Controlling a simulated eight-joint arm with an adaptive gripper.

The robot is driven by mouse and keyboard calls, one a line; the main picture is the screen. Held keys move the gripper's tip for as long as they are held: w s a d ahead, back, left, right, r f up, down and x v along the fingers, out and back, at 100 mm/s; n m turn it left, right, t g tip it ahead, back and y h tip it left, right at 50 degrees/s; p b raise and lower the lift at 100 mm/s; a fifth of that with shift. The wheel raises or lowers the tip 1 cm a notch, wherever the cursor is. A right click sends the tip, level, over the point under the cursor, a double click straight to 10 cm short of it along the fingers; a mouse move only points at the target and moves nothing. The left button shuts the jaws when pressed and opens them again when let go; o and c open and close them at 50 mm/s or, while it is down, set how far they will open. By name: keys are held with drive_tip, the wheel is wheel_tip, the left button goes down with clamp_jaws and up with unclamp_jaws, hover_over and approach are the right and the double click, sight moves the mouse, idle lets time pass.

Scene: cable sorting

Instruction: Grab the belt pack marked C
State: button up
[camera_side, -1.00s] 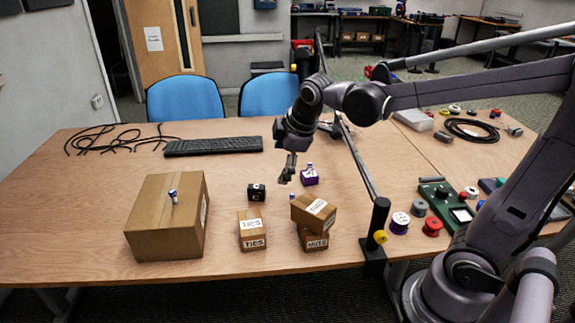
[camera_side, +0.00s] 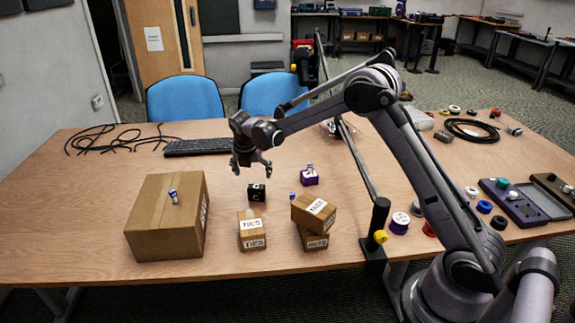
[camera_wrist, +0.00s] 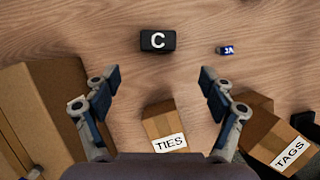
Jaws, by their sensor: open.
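The black belt pack marked C (camera_wrist: 157,41) lies on the table, seen upper middle in the wrist view, ahead of the space between my fingers. In the side view the belt pack (camera_side: 257,192) is a small black box behind the TIES box.
The TIES box (camera_side: 252,230) is in front of the belt pack, with the stacked TAGS box (camera_side: 314,211) to its right. A large carton (camera_side: 166,218) stands left. A keyboard (camera_side: 198,147) is behind.

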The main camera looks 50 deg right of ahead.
sight(256, 187)
drive_tip(key=x, duration=0.6)
drive_tip(key=shift+w+d, duration=0.1)
drive_tip(key=shift+w+x, duration=0.2)
drive_tip(key=shift+x, duration=2.35)
drive_tip(key=shift+d+r, duration=0.1)
drive_tip(key=shift+d, duration=0.05)
drive_tip(key=c, duration=1.4)
